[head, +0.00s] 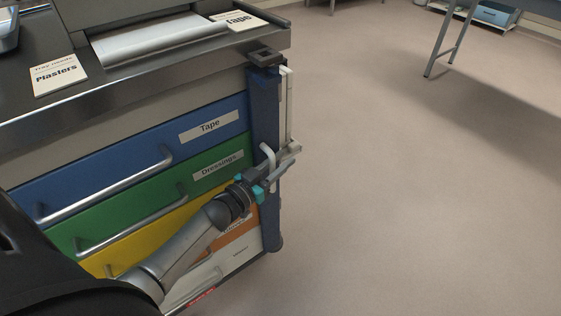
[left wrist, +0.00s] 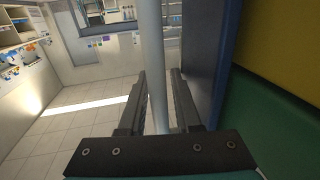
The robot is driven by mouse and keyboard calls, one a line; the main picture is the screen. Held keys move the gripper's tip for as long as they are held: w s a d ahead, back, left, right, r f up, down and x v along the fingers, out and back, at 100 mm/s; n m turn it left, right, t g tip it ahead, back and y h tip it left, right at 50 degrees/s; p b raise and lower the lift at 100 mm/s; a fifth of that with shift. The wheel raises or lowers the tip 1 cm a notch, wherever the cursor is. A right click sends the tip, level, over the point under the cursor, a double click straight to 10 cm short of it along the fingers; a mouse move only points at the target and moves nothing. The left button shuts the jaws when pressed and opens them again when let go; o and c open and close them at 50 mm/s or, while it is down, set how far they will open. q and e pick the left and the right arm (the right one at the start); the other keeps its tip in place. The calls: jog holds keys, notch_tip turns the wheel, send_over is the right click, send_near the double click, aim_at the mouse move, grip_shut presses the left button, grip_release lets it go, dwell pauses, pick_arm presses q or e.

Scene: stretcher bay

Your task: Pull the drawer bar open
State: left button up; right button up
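The drawer bar (head: 263,110) is a tall blue upright strip at the right front corner of the cart, in front of the drawers' right ends. A pale vertical rod (head: 288,105) stands along its outer side. My left gripper (head: 284,156) is at the rod, around mid-height of the bar. In the left wrist view the rod (left wrist: 154,60) runs between my two open fingers (left wrist: 159,95), with narrow gaps showing beside it. The bar's blue face (left wrist: 216,60) is just right of the fingers. The rod's lower end is hidden by my gripper. My right gripper is not seen.
The cart has blue (head: 130,160), green (head: 160,190) and yellow (head: 170,228) drawers with metal handles, all shut. The floor (head: 400,180) right of the cart is clear; a table leg (head: 440,45) stands farther back.

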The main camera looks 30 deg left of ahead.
pick_arm(q)
grip_shut()
dwell(1.3)
